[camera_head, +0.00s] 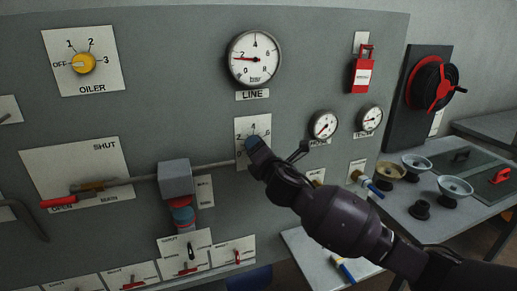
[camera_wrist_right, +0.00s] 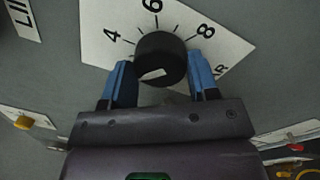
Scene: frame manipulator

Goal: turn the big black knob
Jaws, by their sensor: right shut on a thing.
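The big black knob (camera_wrist_right: 161,54) sits on a white dial plate (camera_wrist_right: 100,30) in the right wrist view, with a white mark on its face near the lower left edge. The numbers 4, 6 and 8 show around it. My right gripper (camera_wrist_right: 160,64) has its blue fingers on either side of the knob and is shut on it. In the head view the same plate (camera_head: 242,124) is under the LINE gauge, and my right gripper (camera_head: 256,149) hides the knob there. My left gripper is in neither view.
The LINE gauge (camera_head: 254,58) is above the plate. A yellow OILER knob (camera_head: 83,63), a red padlock (camera_head: 363,75) and a red-handled lever (camera_head: 60,201) are on the panel. A grey block (camera_head: 175,178) is left of my gripper. Handwheels stand on the bench at right.

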